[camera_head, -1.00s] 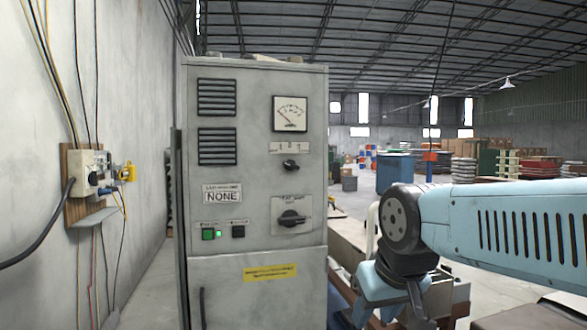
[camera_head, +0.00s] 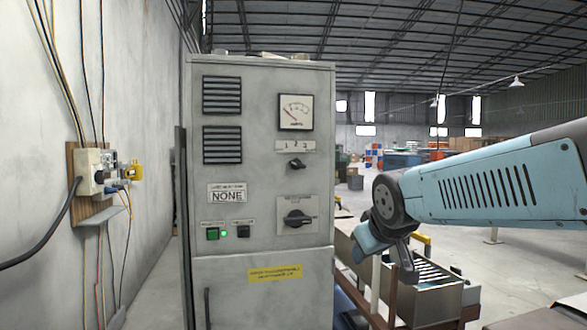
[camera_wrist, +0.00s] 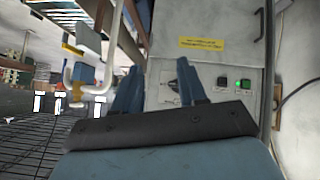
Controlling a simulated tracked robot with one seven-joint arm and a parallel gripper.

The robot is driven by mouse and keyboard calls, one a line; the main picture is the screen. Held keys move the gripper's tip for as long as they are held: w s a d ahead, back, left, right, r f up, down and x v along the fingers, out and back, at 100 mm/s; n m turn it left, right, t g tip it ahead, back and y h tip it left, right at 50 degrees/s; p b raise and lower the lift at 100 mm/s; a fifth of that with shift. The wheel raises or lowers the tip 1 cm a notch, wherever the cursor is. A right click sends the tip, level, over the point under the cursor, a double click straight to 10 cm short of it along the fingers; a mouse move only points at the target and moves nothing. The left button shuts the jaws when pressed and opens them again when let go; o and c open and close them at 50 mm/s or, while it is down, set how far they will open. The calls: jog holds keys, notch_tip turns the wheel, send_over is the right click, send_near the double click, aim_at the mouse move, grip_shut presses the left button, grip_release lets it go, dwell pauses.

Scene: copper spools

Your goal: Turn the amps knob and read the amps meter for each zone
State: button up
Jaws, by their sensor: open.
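The grey cabinet (camera_head: 216,282) stands in the middle of the head view. A white-faced meter (camera_head: 295,112) is at its upper right; its needle leans left and the scale is too small to read. Below it are a label marked 1 2 3 (camera_head: 295,146) and a small black knob (camera_head: 297,164); I cannot tell which number it points to. A larger black rotary switch (camera_head: 298,217) sits lower; it also shows in the wrist view (camera_wrist: 181,83). My gripper (camera_wrist: 158,82) is open and empty, apart from the cabinet, to its right in the head view.
The cabinet also carries a "NONE" plate (camera_head: 227,194), a lit green button (camera_head: 212,234) and a black button (camera_head: 243,231). A wall socket board with cables (camera_head: 95,170) is at left. A roller conveyor (camera_head: 436,277) stands at right, close to my arm.

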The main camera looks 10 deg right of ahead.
jog(key=w+d+r+n+t, duration=0.2)
jog(key=w+r+n+t, duration=0.15)
jog(key=w, duration=0.35)
jog(key=w+d+r+n+t, duration=0.2)
jog(key=w+r, duration=0.2)
jog(key=w, duration=0.3)
jog(key=n+t+y, duration=0.4)
jog(key=n+y, duration=0.4)
jog(key=n, duration=0.3)
send_near(300, 166)
jog(key=shift+g, duration=0.25)
jog(key=x, duration=0.9)
jog(key=shift+d+r, duration=0.1)
jog(key=shift+r, duration=0.1)
jog(key=shift+c, duration=0.4)
